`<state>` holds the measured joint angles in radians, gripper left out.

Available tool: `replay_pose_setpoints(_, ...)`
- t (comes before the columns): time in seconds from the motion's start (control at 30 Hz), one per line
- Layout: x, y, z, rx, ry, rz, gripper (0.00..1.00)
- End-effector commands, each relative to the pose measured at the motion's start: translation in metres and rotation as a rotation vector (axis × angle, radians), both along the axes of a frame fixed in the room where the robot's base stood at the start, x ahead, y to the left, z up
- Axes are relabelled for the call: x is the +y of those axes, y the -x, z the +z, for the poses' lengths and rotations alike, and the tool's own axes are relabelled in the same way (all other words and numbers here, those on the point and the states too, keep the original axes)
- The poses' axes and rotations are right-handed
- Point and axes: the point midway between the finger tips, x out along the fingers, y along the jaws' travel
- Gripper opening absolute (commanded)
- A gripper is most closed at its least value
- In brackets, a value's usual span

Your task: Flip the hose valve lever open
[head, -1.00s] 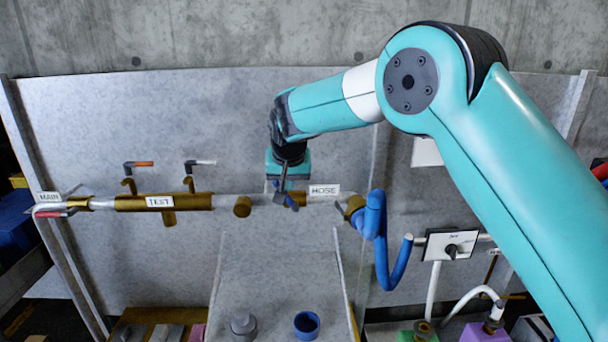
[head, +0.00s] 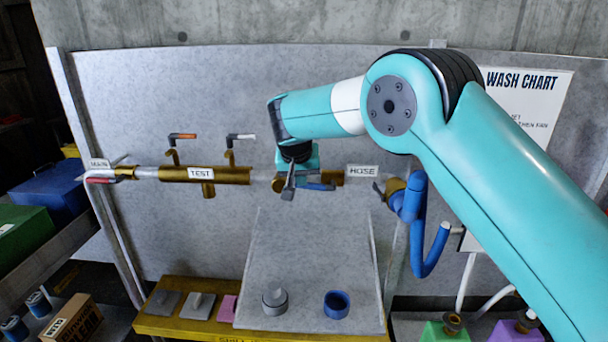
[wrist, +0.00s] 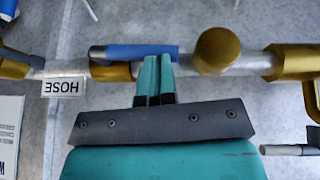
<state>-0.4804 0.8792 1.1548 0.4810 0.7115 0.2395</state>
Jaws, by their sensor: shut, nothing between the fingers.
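The hose valve lever (head: 319,186) has a blue sleeve and lies roughly level along the pipe, left of the HOSE label (head: 362,171). It also shows in the wrist view (wrist: 140,52), where the label is upside down. The brass valve body (head: 332,177) is partly behind the lever. My gripper (head: 288,192) is at the lever's left part in the head view. In the wrist view its teal fingers (wrist: 153,62) are together and empty, with their tips at the blue sleeve's edge. Whether they touch it I cannot tell.
A blue hose (head: 413,215) hangs to the right. Below are a sloping grey panel (head: 305,240), a blue cup (head: 337,304) and a yellow bench (head: 172,325). Open space lies before the panel.

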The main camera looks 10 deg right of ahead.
Motion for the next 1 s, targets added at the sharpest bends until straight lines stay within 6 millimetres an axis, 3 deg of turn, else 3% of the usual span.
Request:
replay_pose_setpoints(0.4, 0.006, -0.001, -0.012, 0.0, 0.0, 0.002, 0.0)
replay_pose_setpoints(1.0, 0.007, 0.001, -0.013, 0.008, 0.001, 0.006, 0.0)
